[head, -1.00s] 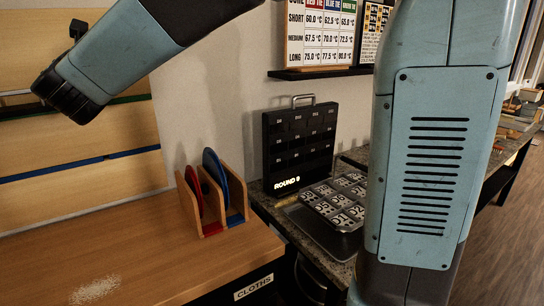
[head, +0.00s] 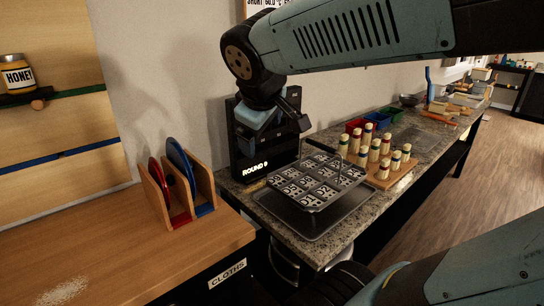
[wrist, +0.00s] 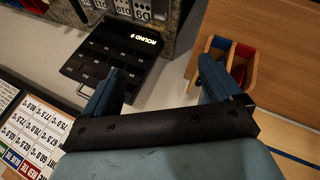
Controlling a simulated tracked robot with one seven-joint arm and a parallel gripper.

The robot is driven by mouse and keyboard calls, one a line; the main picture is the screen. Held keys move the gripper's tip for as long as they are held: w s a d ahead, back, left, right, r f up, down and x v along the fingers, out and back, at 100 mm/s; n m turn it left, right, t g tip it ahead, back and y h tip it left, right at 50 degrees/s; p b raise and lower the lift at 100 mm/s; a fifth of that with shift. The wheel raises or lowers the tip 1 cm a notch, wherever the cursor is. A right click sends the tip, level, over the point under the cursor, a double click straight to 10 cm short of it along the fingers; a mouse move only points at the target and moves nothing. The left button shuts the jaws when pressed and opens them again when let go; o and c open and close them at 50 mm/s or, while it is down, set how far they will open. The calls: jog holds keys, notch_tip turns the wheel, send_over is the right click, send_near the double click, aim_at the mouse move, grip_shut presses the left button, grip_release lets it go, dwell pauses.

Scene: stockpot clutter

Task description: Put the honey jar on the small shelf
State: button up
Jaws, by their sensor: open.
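My gripper (head: 262,138) is in front of the black case near the wall, well to the right of the jar. In the wrist view my gripper (wrist: 160,68) shows two blue fingers spread apart with nothing between them. The jar is not in the wrist view.
A wooden rack (head: 204,181) with red and blue discs stands on the wooden counter (head: 130,245). The black case (head: 245,163) stands behind a tray of numbered tiles (head: 318,183). Several corked vials (head: 374,151) stand farther right. The counter's front left is mostly clear.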

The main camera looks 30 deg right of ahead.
jog(key=s+f+m+y, duration=0.3)
jog(key=s+m, duration=0.3)
jog(key=shift+a+g, duration=0.35)
jog(key=shift+g, duration=0.05)
dwell(0.8)
